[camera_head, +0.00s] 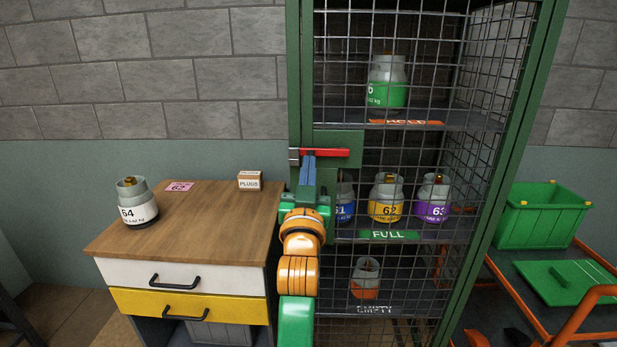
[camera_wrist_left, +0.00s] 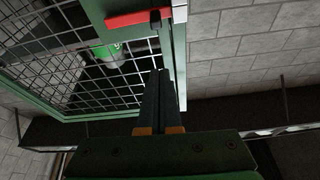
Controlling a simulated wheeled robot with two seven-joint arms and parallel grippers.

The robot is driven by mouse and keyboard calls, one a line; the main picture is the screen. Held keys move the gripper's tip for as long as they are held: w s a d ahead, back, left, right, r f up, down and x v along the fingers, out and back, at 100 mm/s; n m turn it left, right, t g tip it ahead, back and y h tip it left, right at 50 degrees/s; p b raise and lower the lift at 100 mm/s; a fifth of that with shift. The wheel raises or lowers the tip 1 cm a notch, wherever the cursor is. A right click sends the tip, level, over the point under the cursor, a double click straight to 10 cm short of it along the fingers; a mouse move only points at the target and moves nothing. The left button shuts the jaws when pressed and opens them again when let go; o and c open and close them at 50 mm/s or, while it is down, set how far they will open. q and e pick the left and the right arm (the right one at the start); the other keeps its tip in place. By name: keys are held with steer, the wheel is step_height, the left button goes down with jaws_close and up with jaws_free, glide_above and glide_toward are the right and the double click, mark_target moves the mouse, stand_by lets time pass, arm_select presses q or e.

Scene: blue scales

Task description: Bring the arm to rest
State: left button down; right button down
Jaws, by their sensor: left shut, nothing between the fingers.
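My left gripper (camera_head: 308,156) is raised in front of the cage's left door post, its fingers shut with nothing between them. Its tips are close to the red latch handle (camera_head: 330,152); I cannot tell whether they touch it. In the left wrist view the shut fingers (camera_wrist_left: 160,75) point up toward the red handle (camera_wrist_left: 138,17). The green-framed mesh cage door (camera_head: 421,175) stands in front of the shelves and looks shut. My right gripper is not in view.
Behind the mesh stand several gas canisters, including yellow 62 (camera_head: 386,208) and purple 63 (camera_head: 433,211). A wooden-topped cabinet (camera_head: 215,220) at left holds canister 64 (camera_head: 137,212) and a small box (camera_head: 249,181). A green crate (camera_head: 540,220) stands at right.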

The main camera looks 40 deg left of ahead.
arm_select(q)
steer(key=shift+s+d, duration=0.25)
steer(key=shift+s, duration=0.1)
steer(key=shift+a, duration=0.1)
steer(key=w+d+f+m+g+h, duration=0.1)
steer(key=w+d+f+m+h, duration=0.2)
steer(key=f, duration=0.6)
steer(key=w+d+f+m+g+h, duration=0.1)
steer(key=w+d+f+m+h, duration=0.2)
steer(key=f, duration=0.6)
steer(key=s+d+f+m+g+h, duration=0.1)
steer(key=s+d+f+g+h, duration=0.15)
steer(key=f, duration=1.05)
steer(key=s+d+f+g+h, duration=0.2)
steer(key=s+d+f, duration=0.2)
steer(key=f, duration=0.8)
steer(key=s+d+f+m+g+h, duration=0.15)
steer(key=s+f+g, duration=0.45)
steer(key=s+f, duration=1.25)
steer(key=s+f+g, duration=0.2)
steer(key=s, duration=0.8)
steer(key=s+f+g, duration=0.3)
steer(key=s, duration=0.8)
steer(key=shift+a, duration=0.45)
